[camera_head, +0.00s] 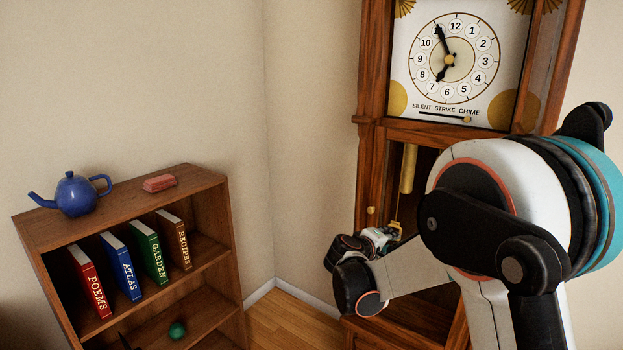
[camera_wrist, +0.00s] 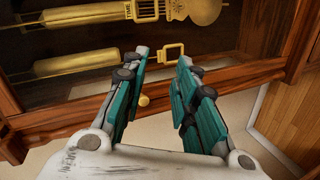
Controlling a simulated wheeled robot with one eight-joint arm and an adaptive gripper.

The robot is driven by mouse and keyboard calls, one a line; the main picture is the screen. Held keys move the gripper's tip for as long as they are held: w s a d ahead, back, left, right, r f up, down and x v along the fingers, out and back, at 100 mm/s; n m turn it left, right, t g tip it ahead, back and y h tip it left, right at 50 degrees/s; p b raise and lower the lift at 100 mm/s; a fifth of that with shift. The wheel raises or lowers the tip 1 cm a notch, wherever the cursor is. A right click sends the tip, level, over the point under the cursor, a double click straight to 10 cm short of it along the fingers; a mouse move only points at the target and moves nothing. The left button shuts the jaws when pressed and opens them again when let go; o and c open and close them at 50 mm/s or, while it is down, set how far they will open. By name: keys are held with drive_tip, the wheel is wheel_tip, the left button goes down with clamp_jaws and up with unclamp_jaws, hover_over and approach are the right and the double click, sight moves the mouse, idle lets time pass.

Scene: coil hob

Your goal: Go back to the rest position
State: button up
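My gripper (camera_wrist: 162,60) shows in the wrist view with its two teal-padded fingers apart and nothing held between them. It points at the front of a tall wooden clock (camera_head: 372,90). A small gold knob (camera_wrist: 143,100) on the clock's wooden frame shows between the fingers, apart from both pads as far as I can see. In the head view the knob (camera_head: 371,210) is just above my gripper (camera_head: 380,238), which is small and partly hidden by my wrist. My arm reaches in from the right, bent in front of the clock.
Gold weights (camera_wrist: 75,63) and a round gold pendulum bob (camera_wrist: 203,10) hang inside the clock case. A low bookshelf (camera_head: 215,215) stands at the left with several books, a blue teapot (camera_head: 76,196), a red block (camera_head: 160,183) and a green ball (camera_head: 177,330). Floor shows between them.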

drive_tip(key=s+d+r+m+g+y, duration=0.15)
drive_tip(key=s+r, duration=0.25)
drive_tip(key=s, duration=0.6)
drive_tip(key=s+d+r+m+g+y, duration=0.15)
drive_tip(key=s+r, duration=0.25)
drive_tip(key=s, duration=0.6)
drive_tip(key=s+a+f+m+y, duration=0.2)
drive_tip(key=s+y, duration=0.1)
drive_tip(key=s, duration=0.8)
drive_tip(key=s+a+f+m+g+y, duration=0.1)
drive_tip(key=s+a+f+m+y, duration=0.1)
drive_tip(key=s, duration=0.9)
drive_tip(key=shift+s+a+f+y, duration=0.2)
drive_tip(key=shift+s+y, duration=0.15)
drive_tip(key=shift+y, duration=0.05)
drive_tip(key=shift+s+a+r, duration=0.1)
drive_tip(key=shift+s+a, duration=0.05)
drive_tip(key=shift+a, duration=0.2)
